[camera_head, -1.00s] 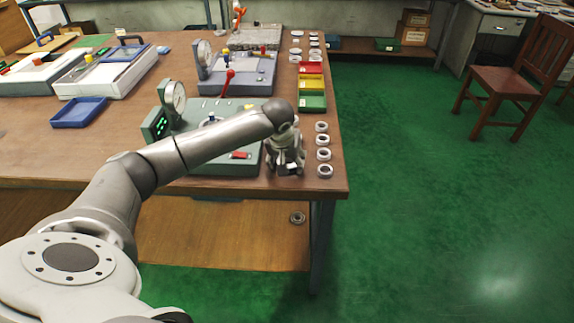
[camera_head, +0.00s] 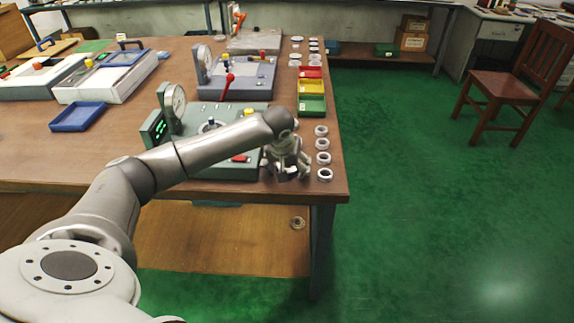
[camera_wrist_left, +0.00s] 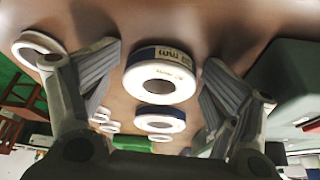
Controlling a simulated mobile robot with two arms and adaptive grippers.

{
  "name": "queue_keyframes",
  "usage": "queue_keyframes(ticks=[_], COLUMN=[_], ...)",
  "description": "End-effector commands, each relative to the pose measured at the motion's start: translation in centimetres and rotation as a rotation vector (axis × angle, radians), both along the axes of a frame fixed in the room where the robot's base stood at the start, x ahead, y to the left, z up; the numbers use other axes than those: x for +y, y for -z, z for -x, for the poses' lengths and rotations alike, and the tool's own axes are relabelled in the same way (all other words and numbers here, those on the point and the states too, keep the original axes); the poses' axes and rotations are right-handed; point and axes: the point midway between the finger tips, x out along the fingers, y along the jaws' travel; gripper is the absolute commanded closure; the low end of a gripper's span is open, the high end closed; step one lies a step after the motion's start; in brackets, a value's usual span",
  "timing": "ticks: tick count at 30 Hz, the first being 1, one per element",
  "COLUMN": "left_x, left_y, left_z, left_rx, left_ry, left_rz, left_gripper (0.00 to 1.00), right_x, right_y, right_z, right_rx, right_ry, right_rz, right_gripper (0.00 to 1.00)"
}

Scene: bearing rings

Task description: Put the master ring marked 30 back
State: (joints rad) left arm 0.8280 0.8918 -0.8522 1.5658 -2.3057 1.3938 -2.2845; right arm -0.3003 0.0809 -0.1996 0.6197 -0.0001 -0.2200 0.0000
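My left gripper (camera_head: 290,178) is low over the front right of the table, beside the green-grey gauge stand (camera_head: 225,168). In the left wrist view its two fingers (camera_wrist_left: 160,82) are spread apart. A white ring with a dark blue band (camera_wrist_left: 160,78) lies between them, with gaps visible on both sides. Its lettering ends in "mm"; the number is not clearly legible. A second blue-banded ring (camera_wrist_left: 160,119) shows beyond it. In the head view the ring between the fingers is hidden by the gripper. My right gripper is not in view.
Several rings stand in a row along the right table edge, the nearest ring (camera_head: 325,174) close beside my left gripper. Red (camera_head: 311,72), yellow (camera_head: 311,88) and green (camera_head: 312,105) trays sit behind them. A blue tray (camera_head: 78,116) lies at left.

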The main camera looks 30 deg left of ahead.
Motion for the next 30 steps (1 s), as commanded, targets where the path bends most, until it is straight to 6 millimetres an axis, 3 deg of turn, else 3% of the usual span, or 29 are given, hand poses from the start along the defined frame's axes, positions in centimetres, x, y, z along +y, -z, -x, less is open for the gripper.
queue_keyframes(ticks=[1, 11, 17, 20, 30], left_x=[-0.2, -0.1, 0.0, 0.0, -1.0], left_y=[0.7, 0.5, -0.5, -1.7, -9.0], left_z=[0.4, 0.4, 0.3, 0.3, 3.0], left_rx=[0.018, 0.014, 0.01, 0.005, -0.002], left_ry=[0.002, 0.002, 0.001, 0.003, 0.001], left_rz=[0.001, -0.001, -0.001, -0.003, -0.003], left_gripper=[0.22, 0.22, 0.22, 0.22, 0.22], right_x=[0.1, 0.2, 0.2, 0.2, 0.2], right_y=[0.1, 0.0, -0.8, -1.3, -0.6], right_z=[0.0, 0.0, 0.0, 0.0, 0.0], right_rx=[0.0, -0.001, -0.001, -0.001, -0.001], right_ry=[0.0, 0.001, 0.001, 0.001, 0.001], right_rz=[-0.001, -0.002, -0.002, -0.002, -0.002], right_gripper=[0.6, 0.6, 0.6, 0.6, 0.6])
